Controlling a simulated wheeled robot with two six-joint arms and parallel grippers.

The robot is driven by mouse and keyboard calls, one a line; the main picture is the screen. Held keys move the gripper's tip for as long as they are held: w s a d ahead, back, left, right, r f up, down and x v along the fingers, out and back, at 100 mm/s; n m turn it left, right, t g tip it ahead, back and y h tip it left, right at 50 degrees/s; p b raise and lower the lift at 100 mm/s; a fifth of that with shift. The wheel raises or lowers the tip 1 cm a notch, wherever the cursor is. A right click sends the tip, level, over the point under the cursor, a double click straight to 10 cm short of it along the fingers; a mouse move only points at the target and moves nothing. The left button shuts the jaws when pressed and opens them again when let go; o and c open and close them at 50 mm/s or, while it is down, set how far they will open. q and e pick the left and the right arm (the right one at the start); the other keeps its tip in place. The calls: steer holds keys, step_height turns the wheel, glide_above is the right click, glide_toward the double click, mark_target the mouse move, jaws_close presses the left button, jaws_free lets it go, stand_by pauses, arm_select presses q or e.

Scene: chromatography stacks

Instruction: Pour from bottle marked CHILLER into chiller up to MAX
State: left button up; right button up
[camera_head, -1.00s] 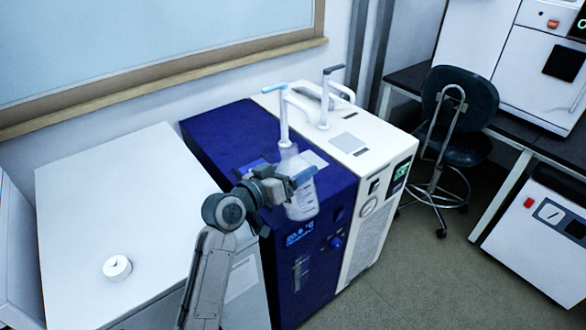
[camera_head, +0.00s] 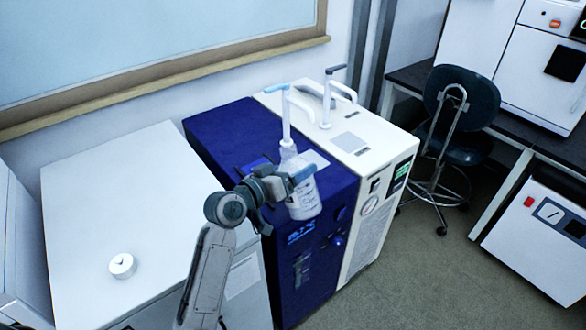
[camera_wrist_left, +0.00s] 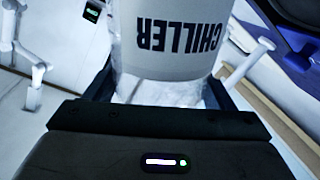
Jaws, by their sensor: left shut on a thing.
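My left gripper (camera_head: 292,184) is shut on the whitish plastic bottle (camera_head: 305,203) and holds it over the front of the blue unit. In the left wrist view the bottle (camera_wrist_left: 175,85) fills the top middle, and its CHILLER label reads upside down. The blue unit (camera_head: 225,130), apparently the chiller, has a lit display, a knob and a narrow vertical window (camera_head: 302,270) on its front. The level in that window and any MAX mark are too small to read. The bottle hides part of the unit's top, and its mouth is not clear. My right gripper is out of view.
A white post with a blue-tipped arm (camera_head: 286,115) stands behind the bottle. A dark-tipped post (camera_head: 326,100) stands on the cream unit (camera_head: 380,150) to the right. A white round cap (camera_head: 122,265) lies on the white cabinet (camera_head: 90,200). A chair (camera_head: 460,100) stands farther right.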

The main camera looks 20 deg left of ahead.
arm_select(q)
steer(key=shift+r+n+p, duration=0.1)
steer(key=shift+n+p, duration=0.2)
steer(key=shift+p, duration=0.05)
stand_by(0.4)
steer(key=shift+s+d+f+n+g+p, duration=0.15)
steer(key=shift+f+n+g+p, duration=0.15)
steer(key=shift+n+p, duration=0.5)
steer(key=shift+p, duration=0.5)
steer(key=shift+d+f+n, duration=0.1)
steer(key=shift+f+n, duration=0.15)
steer(key=shift+n, duration=0.15)
